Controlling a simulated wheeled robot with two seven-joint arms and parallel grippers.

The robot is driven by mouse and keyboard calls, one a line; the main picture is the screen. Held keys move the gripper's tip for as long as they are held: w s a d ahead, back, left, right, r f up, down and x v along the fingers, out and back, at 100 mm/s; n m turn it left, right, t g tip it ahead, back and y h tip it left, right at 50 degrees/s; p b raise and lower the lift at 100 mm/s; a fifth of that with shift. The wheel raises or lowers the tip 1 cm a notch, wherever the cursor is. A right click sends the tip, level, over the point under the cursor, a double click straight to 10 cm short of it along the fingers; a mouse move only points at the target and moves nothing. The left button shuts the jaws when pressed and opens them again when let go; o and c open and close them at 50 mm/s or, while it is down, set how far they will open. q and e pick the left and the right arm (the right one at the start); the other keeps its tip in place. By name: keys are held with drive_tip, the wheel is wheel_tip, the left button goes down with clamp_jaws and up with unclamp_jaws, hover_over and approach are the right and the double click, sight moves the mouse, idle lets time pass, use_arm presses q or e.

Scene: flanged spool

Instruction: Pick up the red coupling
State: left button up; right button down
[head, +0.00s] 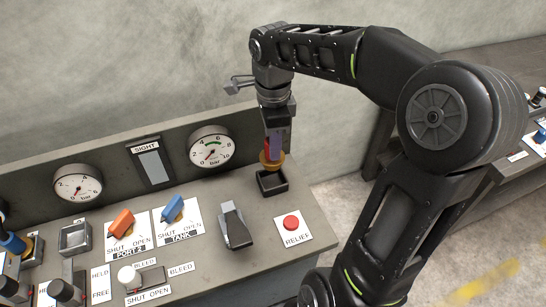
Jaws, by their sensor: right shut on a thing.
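My right gripper (273,150) points straight down near the right end of the panel. It is shut on the red coupling (281,151); a narrow red part shows beside a purple patch between the fingers. A yellow-orange flange (271,165) sits just below the fingertips. Directly beneath is a small dark square holder (271,184). I cannot tell whether the flange touches the holder. The fingers hide much of the coupling. My left gripper is not in view.
The grey panel (300,262) carries a red RELIEF button (291,222), a black lever (234,226), an orange handle (121,221) and a blue handle (172,208). Two gauges and a sight window stand on the back wall.

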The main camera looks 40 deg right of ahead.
drive_tip(key=shift+r, duration=1.3)
